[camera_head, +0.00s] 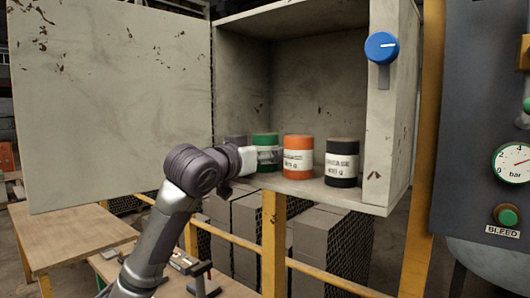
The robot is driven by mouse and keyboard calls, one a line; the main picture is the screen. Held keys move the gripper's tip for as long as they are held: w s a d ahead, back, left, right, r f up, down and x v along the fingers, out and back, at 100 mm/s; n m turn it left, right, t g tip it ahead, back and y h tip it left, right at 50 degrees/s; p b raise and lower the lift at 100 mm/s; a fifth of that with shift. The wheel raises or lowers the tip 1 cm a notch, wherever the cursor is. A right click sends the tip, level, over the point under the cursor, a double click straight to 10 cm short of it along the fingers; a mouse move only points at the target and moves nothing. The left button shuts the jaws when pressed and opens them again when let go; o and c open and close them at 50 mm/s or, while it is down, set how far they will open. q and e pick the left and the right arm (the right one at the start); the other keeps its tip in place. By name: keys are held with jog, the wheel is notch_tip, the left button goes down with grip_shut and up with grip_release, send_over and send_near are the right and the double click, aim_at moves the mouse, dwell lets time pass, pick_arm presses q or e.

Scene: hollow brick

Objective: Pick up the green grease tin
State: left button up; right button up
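The green grease tin (265,139) stands upright on the floor of an open grey cabinet (319,92), left of an orange tin (298,158). My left arm reaches in from the lower left. My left gripper (262,158) is at the green tin's front left side and covers part of its lower body. The fingertips are small and blend with the tin's pale label, so I cannot tell whether they touch or close on it. My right gripper is not in view.
The open cabinet door (110,90) spans the left. A blue knob (381,46) sits on the right side. Grey blocks (325,235) stand below.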

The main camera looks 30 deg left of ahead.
pick_arm(q)
jog(key=c, duration=0.5)
jog(key=shift+r, duration=0.1)
jog(key=shift+c, duration=0.8)
jog(key=shift+r, duration=0.15)
